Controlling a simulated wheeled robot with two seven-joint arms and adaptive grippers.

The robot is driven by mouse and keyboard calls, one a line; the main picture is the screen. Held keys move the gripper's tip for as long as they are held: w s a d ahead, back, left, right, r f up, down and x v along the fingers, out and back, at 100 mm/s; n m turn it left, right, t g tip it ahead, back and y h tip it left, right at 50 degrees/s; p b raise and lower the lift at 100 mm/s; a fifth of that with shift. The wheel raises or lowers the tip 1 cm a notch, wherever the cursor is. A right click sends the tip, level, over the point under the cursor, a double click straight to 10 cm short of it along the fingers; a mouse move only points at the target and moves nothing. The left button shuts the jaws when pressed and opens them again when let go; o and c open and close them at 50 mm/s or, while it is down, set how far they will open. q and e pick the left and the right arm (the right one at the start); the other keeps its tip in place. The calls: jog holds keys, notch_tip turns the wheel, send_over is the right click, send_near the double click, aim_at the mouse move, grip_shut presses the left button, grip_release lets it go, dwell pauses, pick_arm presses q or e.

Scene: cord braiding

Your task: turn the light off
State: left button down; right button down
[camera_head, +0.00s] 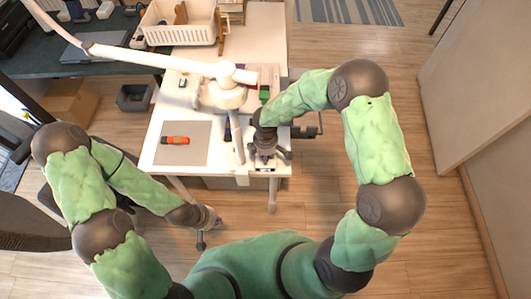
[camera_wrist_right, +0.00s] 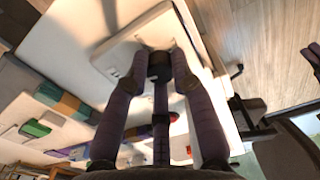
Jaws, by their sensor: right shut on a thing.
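The white lamp (camera_head: 228,92) has a long jointed arm reaching to the upper left and a pole standing at the table's front part. My right gripper (camera_head: 265,162) is at the table's front edge, just right of the pole. In the right wrist view, its fingers (camera_wrist_right: 160,72) reach over a white plate (camera_wrist_right: 115,55) with rounded corners and are shut on a small dark thing between them, mostly hidden by the fingers. My left gripper (camera_head: 208,230) is below the table's front edge, apart from the lamp, and looks open and empty.
The white table (camera_head: 152,150) holds a grey mat (camera_head: 195,150) with an orange-red tool (camera_head: 175,141). A white crate (camera_head: 180,33) stands behind. A grey bin (camera_head: 133,98) and a cardboard box (camera_head: 72,104) are at the left. The wooden floor at the right is clear.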

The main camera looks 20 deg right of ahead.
jog(key=shift+n+p, duration=0.5)
jog(key=shift+n, duration=0.5)
jog(key=c, duration=1.1)
grip_release()
jog(key=shift+o, duration=0.2)
jog(key=shift+r, duration=0.1)
notch_tip(320, 180, up, 12)
